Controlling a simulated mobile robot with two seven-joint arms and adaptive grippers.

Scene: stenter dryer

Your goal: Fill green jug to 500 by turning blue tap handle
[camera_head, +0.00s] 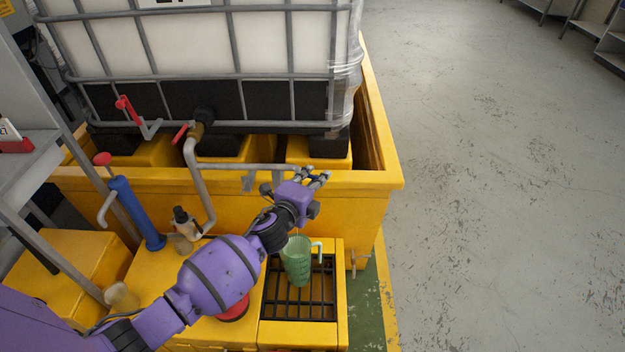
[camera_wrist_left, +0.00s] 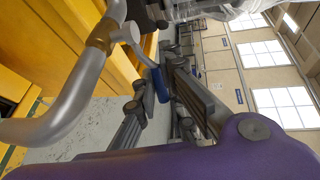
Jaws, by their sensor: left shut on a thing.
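The green jug (camera_head: 297,264), translucent with a handle on its right, stands upright on the black grate of the yellow drip tray, below the end of the grey pipe. I cannot read its level or tell whether liquid is in it. My left gripper (camera_head: 321,180) is above and slightly right of the jug, at the pipe's end. In the left wrist view, the blue tap handle (camera_wrist_left: 161,84) on a pale lever lies between the fingers of my left gripper (camera_wrist_left: 160,92), which is shut on it. In the head view my gripper hides the handle. My right gripper is not in view.
A white caged tank (camera_head: 290,45) stands in a yellow bund (camera_head: 225,205) behind. A red-handled valve (camera_head: 197,128) feeds the grey pipe (camera_head: 192,160). A blue hand pump (camera_head: 135,212) and a small bottle (camera_head: 184,222) are left. The floor (camera_head: 500,180) at right is clear.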

